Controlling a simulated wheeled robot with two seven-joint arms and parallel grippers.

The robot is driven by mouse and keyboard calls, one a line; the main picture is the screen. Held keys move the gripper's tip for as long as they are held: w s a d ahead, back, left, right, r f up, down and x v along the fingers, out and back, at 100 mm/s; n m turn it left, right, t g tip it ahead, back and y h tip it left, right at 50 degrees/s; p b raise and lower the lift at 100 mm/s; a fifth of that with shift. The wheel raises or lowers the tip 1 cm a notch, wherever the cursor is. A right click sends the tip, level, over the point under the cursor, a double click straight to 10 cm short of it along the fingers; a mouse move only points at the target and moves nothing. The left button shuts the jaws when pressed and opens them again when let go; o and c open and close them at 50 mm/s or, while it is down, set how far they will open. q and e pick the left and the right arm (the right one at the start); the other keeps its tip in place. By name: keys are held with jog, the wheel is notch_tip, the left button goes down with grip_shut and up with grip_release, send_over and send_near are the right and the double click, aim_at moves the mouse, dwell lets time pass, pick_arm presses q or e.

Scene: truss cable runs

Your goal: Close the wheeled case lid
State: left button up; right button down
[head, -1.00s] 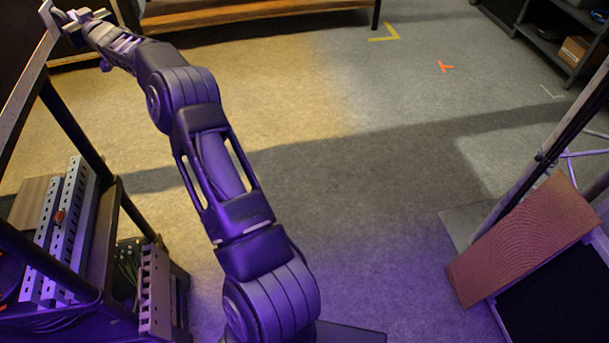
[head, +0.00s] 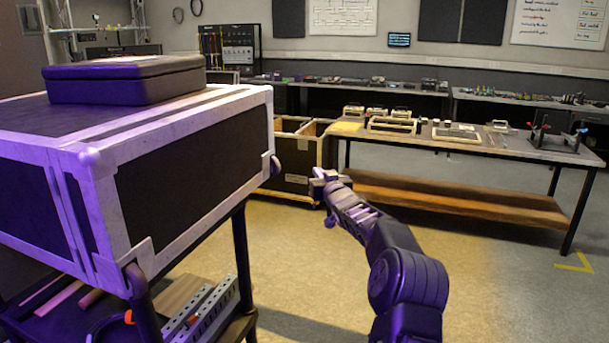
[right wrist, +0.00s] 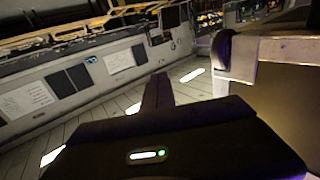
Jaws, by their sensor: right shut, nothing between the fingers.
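A large black case (head: 190,172) with pale metal edging stands on a dark cart at the left of the head view. Dark rounded wheels or feet show at its lower corners. A pale double band runs down its left face; I cannot tell from here whether its lid is open. In the right wrist view, a case edge (right wrist: 285,48) with a dark rounded wheel shows at the upper right. My right gripper (head: 322,184) is shut and empty, just right of the case's far lower corner and apart from it in the picture. My left gripper is out of view.
A flat black box (head: 125,78) lies on top of the case. An open-topped crate (head: 291,186) stands on the floor behind my right gripper. A long workbench (head: 480,146) with trays runs along the back right. The floor (head: 510,290) at the lower right is clear.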

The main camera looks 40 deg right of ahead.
jog(key=shift+s+d, duration=0.4)
jog(key=shift+s, duration=0.35)
jog(key=shift+s+d, duration=0.35)
jog(key=shift+s, duration=0.4)
